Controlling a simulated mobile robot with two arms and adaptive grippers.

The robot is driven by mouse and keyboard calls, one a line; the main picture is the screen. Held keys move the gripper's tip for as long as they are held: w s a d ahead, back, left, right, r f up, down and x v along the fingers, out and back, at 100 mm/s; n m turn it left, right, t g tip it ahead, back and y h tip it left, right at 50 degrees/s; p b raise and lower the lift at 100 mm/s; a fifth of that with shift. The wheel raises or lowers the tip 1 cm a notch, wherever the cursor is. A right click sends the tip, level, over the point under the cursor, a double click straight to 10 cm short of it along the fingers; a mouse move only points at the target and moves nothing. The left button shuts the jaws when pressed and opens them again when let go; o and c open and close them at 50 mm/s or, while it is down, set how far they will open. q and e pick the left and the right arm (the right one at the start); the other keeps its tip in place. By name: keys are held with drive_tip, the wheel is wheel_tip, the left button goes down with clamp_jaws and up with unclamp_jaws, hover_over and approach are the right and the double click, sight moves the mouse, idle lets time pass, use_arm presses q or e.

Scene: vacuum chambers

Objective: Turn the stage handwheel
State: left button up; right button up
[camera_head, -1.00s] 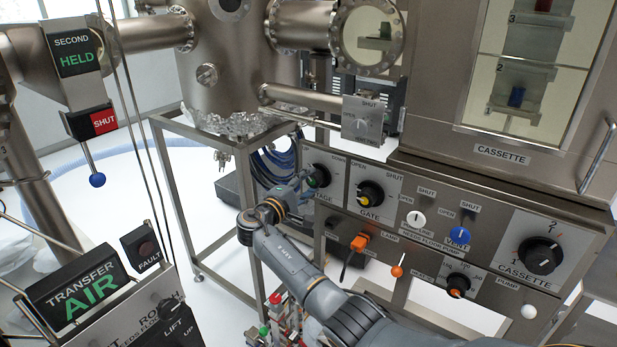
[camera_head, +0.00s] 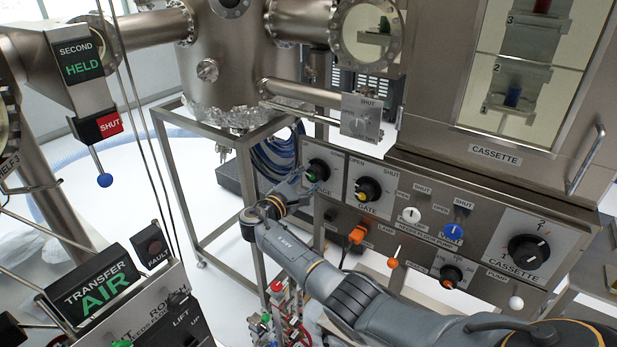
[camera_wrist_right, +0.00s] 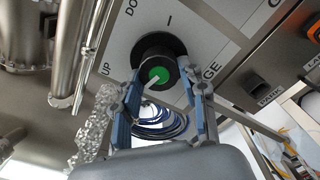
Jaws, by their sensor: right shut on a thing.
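The stage handwheel (camera_head: 318,171) is a black round knob with a green centre on the left end of the grey control panel. My right gripper (camera_head: 304,184) is at the handwheel. In the right wrist view the fingers of my right gripper (camera_wrist_right: 161,82) are shut on it, one on each side. My left gripper is not in view.
The GATE knob (camera_head: 368,190) is just right of the handwheel. White, blue and orange levers and the CASSETTE knob (camera_head: 528,252) follow along the panel. A steel frame (camera_head: 243,190) and blue cables (camera_head: 277,158) stand left of the handwheel.

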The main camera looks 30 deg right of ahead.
idle(0.4)
drive_tip(key=o, duration=1.1)
drive_tip(key=shift+o, duration=0.2)
drive_tip(key=v, duration=1.2)
drive_tip(key=shift+f, duration=0.1)
